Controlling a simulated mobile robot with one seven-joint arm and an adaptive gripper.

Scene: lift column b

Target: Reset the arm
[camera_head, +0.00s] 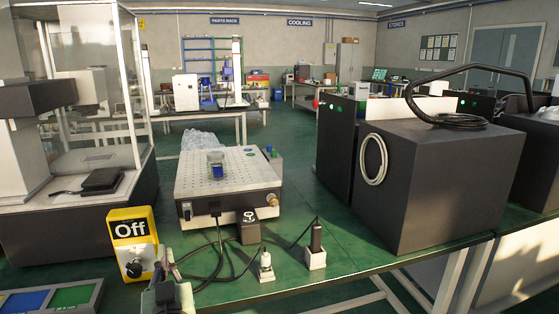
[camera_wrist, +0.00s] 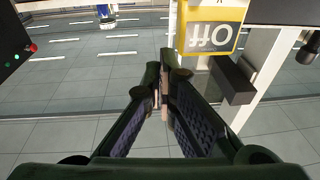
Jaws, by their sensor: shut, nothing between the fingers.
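My gripper (camera_wrist: 160,80) shows in the wrist view with its two dark green fingers drawn together at the tips. It is shut and nothing is held between the fingers. The fingers hang over a grey tiled floor in that view. The yellow box with the Off label (camera_wrist: 212,28) appears upside down just beyond and to the right of the fingertips, apart from them. In the head view the same yellow Off box (camera_head: 132,243) stands at the front edge of the green bench. A grey-green part low beside it may be my arm's end; I cannot tell.
The green bench (camera_head: 335,262) carries a perforated metal unit (camera_head: 228,172) with a small glass on top, a large dark box (camera_head: 425,190) at right, and a glass-walled machine (camera_head: 95,90) at left. Cables and plugs lie along the front. Open floor lies behind the bench.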

